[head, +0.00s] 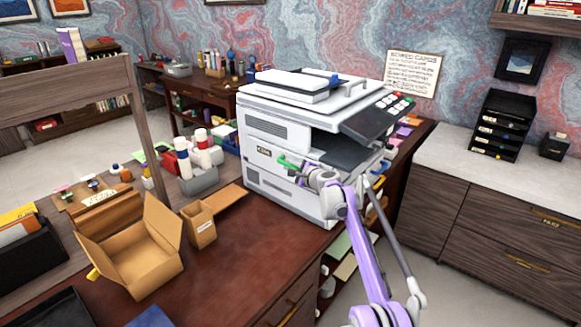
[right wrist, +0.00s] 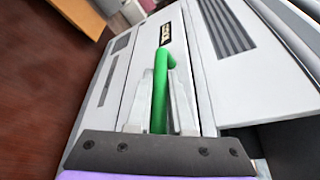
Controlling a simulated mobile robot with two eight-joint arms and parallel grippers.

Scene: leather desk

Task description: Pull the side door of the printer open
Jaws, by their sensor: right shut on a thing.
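The white printer (head: 264,135) stands on the brown leather-topped desk (head: 235,258). A green handle (head: 287,161) sits on its near side. In the right wrist view the green handle (right wrist: 161,85) runs between the fingers of my right gripper (right wrist: 158,108), which is shut on it. The printer's side panel (right wrist: 120,85) fills much of that view, with a dark label above the handle. The side door looks closed, flush with the printer's side. In the head view my right gripper (head: 305,174) hides part of the printer's side. My left gripper is not in view.
An open cardboard box (head: 135,262) and a smaller box (head: 201,230) stand on the desk left of the printer. A grey caddy with bottles (head: 197,182) is behind them. The leather in front of the printer is clear.

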